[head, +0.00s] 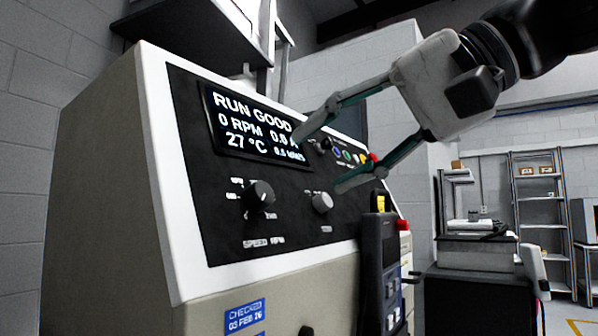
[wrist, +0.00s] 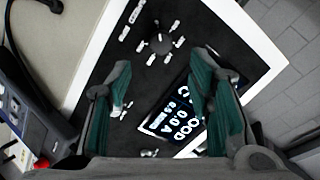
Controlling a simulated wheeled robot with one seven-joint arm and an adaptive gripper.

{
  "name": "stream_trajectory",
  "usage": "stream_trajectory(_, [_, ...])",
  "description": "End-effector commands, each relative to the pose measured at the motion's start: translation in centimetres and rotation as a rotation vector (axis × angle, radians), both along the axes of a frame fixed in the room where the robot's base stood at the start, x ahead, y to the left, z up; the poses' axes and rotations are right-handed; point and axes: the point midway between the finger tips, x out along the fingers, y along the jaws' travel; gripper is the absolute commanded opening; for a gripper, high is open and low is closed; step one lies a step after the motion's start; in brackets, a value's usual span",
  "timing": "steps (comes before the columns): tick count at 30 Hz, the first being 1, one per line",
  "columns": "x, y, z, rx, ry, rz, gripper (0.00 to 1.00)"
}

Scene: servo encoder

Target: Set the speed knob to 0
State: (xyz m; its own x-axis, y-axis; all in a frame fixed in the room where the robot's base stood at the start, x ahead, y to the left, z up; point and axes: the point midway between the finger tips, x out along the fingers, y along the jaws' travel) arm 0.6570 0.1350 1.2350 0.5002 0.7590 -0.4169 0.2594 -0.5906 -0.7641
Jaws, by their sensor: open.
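The speed knob (head: 260,196) is a round black dial on the black front panel, above the label "SPEED RPM". In the wrist view the speed knob (wrist: 160,44) shows ahead of the fingertips, roughly between their lines, ringed by white scale labels. I cannot read which mark it points to. My gripper (head: 322,157) is open and empty, in front of the panel, up and right of the speed knob and apart from it. In the wrist view both fingers of my gripper (wrist: 163,80) show with a wide gap between them.
The display (head: 250,130) reads "RUN GOOD", 0 RPM and 27 °C. A grey knob (head: 322,202) sits right of the speed knob. Coloured buttons (head: 350,156) lie near my fingers. A dark handheld device (head: 380,270) with a yellow top stands at the panel's lower right.

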Motion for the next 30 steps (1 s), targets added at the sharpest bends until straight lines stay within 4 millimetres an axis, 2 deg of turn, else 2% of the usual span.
stream_trajectory(3, [-0.9,-1.3,0.8,0.001,-0.002,-0.001,0.47])
stream_trajectory(8, [-1.4,-2.2,1.2,0.0,0.0,0.0,0.47])
stream_trajectory(25, [-1.6,-2.4,1.2,-0.001,0.0,0.0,0.47])
stream_trajectory(28, [-1.6,-2.5,0.2,-0.019,0.015,-0.005,0.47])
stream_trajectory(30, [-1.9,-2.7,-1.9,-0.058,0.043,-0.013,0.47])
